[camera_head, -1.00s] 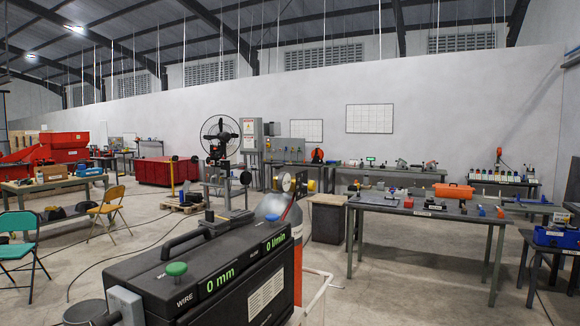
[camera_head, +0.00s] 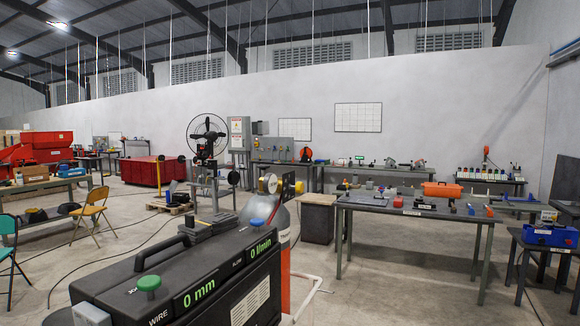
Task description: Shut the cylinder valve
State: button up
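The gas cylinder (camera_head: 283,222) stands just behind the black welding machine (camera_head: 190,268). Its grey rounded shoulder shows above an orange-red body, and the machine hides part of it. A regulator with round gauges (camera_head: 267,184) sits at its top, with a dark part beside it. The machine has a green knob (camera_head: 149,284) by a 0 mm display and a blue knob (camera_head: 257,222) by a 0 l/min display. My gripper is not in view.
A white pipe-like rail (camera_head: 308,294) stands low beside the cylinder. Open concrete floor lies between. A yellow chair (camera_head: 90,215) is left.

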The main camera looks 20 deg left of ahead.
aim_at(263, 167)
jog(key=z, duration=0.25)
jog(key=k, duration=1.05)
jog(key=u, duration=1.05)
jog(key=i, duration=1.05)
jog(key=z, duration=0.05)
